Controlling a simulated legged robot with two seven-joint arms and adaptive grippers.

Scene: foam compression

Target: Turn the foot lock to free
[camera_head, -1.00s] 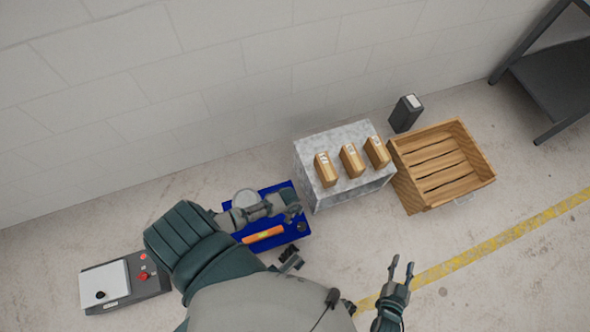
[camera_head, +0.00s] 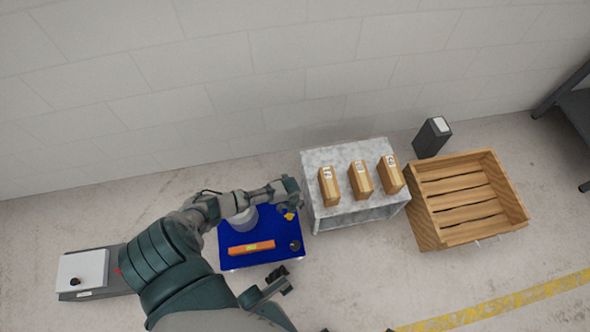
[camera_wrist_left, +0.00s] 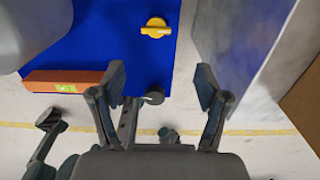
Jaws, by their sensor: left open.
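A yellow knob (camera_head: 289,215) sits near the right edge of a blue platform (camera_head: 225,240). In the left wrist view the yellow knob (camera_wrist_left: 156,28) shows a pointed, bar-like grip lying roughly sideways. A black round knob (camera_head: 295,245) is on the same platform, nearer me; it also shows in the left wrist view (camera_wrist_left: 154,96). No label shows which is the foot lock. My left gripper (camera_head: 291,190) is above the platform's far right corner, beside the grey stand. Its fingers (camera_wrist_left: 160,85) are spread and empty, with the yellow knob beyond them.
A grey cylinder (camera_head: 243,218) and an orange bar (camera_head: 251,248) are on the platform. A grey stand (camera_head: 325,158) with three tan blocks (camera_head: 361,178) is close on the right. Beyond are a wooden crate (camera_head: 425,207) and a dark box (camera_head: 431,138). A control box (camera_head: 85,270) is at left.

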